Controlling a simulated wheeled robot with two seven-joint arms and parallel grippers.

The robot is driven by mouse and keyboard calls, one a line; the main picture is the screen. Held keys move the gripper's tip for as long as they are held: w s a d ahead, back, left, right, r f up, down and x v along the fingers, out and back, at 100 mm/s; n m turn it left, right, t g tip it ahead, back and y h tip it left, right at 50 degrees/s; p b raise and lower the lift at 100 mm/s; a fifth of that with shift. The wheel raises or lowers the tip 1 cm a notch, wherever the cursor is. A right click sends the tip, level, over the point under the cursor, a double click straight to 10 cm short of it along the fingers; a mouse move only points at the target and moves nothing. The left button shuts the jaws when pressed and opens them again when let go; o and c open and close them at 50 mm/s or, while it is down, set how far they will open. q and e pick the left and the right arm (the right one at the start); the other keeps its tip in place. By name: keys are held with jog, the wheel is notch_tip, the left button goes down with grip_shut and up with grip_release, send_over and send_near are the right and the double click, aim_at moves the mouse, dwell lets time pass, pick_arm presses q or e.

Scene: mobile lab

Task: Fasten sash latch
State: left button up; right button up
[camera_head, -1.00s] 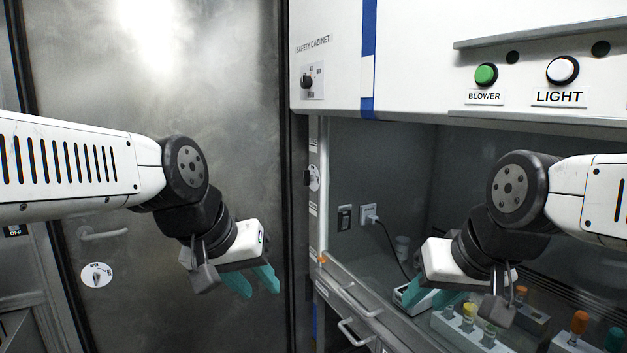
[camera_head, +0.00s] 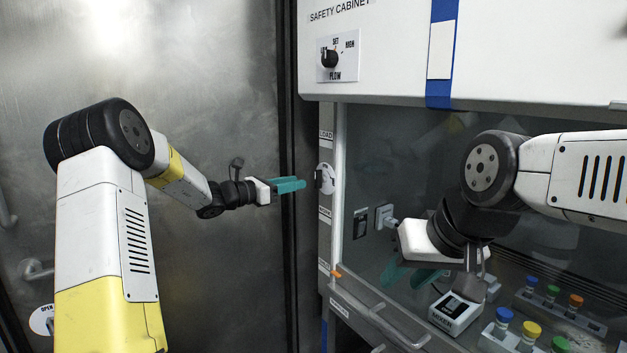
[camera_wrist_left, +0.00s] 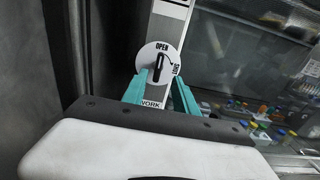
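The sash latch (camera_head: 324,180) is a round white plate with a dark knob on the cabinet's left frame post. In the left wrist view the latch (camera_wrist_left: 158,64) has its knob nearly upright, with its upper end towards the word OPEN; a second word at the right is hard to read. My left gripper (camera_head: 302,184) points at the latch from the left. In the left wrist view its teal fingers (camera_wrist_left: 161,78) are apart and empty, with the knob showing between and just beyond the tips. My right gripper (camera_head: 409,277) hangs before the cabinet, fingers apart and empty.
A FLOW knob (camera_head: 330,58) sits above on the cabinet front. A handle rail (camera_head: 400,326) runs along the cabinet's lower edge. Inside are a mixer (camera_head: 455,313) and racks with colour-capped vials (camera_head: 531,328). A metal door (camera_head: 225,90) stands left.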

aim_at(315, 178)
pick_arm(q)
jog(key=x, duration=0.7)
jog(key=shift+w+d, duration=0.25)
jog(key=shift+w, duration=0.05)
jog(key=shift+c, duration=0.4)
grip_shut()
